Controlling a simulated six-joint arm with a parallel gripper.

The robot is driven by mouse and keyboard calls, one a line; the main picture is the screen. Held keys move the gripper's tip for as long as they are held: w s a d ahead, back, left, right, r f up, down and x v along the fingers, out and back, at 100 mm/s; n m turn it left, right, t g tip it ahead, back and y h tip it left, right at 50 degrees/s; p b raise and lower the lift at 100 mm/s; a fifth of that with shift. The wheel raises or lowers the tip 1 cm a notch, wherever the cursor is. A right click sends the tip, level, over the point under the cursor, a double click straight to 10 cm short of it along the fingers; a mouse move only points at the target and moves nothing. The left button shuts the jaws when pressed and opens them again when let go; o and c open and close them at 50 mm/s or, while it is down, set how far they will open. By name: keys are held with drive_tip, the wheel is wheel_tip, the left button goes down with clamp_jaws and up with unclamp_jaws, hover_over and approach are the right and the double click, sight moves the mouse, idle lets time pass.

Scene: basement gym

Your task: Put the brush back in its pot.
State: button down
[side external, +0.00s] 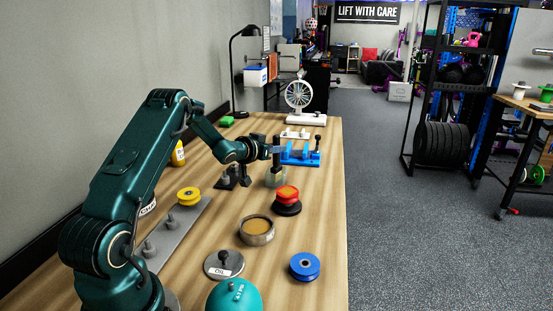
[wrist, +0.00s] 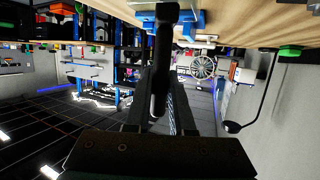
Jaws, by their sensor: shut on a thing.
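My gripper (side external: 269,152) is shut on a dark, upright brush (side external: 277,144) above the far middle of the bench. The brush also shows in the wrist view (wrist: 162,60), running between my fingers (wrist: 160,108) toward the bench, which is at the top of that picture. A small grey, see-through pot (side external: 275,180) stands on the bench directly below the brush in the side view. I cannot tell whether the brush's lower end is inside the pot or just above or behind it.
A blue vise (side external: 300,156) stands close to the right of the pot. A black block (side external: 232,178) is at left. A red-topped puck (side external: 287,194), a tin (side external: 257,238) and a blue wheel (side external: 304,267) lie nearer. A white fan (side external: 299,97) stands behind.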

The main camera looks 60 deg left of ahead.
drive_tip(key=shift+f, duration=0.3)
drive_tip(key=shift+f, duration=0.1)
drive_tip(key=c, duration=0.8)
unclamp_jaws()
drive_tip(key=shift+o, duration=0.2)
